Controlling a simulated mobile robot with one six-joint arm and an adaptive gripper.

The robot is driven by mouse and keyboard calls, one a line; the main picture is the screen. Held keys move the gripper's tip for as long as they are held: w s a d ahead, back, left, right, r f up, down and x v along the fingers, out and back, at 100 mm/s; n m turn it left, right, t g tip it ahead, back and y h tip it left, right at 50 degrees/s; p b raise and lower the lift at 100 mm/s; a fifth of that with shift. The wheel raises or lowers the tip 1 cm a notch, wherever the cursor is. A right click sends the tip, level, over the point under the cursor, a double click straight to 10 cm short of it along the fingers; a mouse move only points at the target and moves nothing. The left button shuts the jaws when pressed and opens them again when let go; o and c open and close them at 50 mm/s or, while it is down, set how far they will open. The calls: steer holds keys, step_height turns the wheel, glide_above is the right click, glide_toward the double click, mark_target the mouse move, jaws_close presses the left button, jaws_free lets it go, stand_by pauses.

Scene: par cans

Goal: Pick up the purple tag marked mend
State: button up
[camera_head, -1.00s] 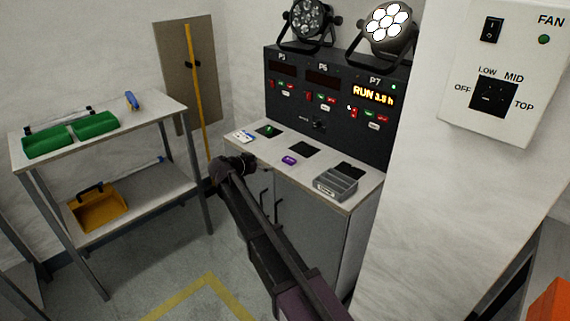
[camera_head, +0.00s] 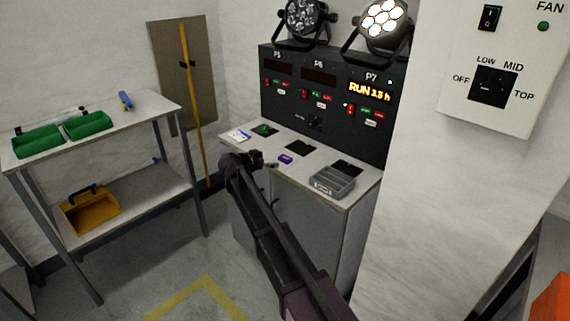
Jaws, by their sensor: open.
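A small purple tag (camera_head: 285,158) lies flat on the white counter (camera_head: 304,177), in front of the dark control panel. Its lettering is too small to read. My gripper (camera_head: 262,160) is just left of the tag, at the counter's front edge, apart from it and seemingly empty. My arm hides part of the cabinet front below.
A grey divided tray (camera_head: 332,181) stands on the counter to the right. Dark square pads and a white-and-blue card (camera_head: 239,135) lie behind and left. The panel (camera_head: 323,104) rises at the back. A pale wall (camera_head: 440,170) closes the right side.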

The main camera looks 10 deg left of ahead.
mark_target(282, 160)
steer(key=shift+x, duration=0.9)
steer(key=shift+f+b+x, duration=0.25)
steer(key=shift+b+x, duration=0.9)
steer(key=shift+x, duration=0.8)
steer(key=shift+w+d+f, duration=0.15)
steer(key=shift+w+d, duration=0.15)
steer(key=shift+w, duration=0.15)
jaws_close()
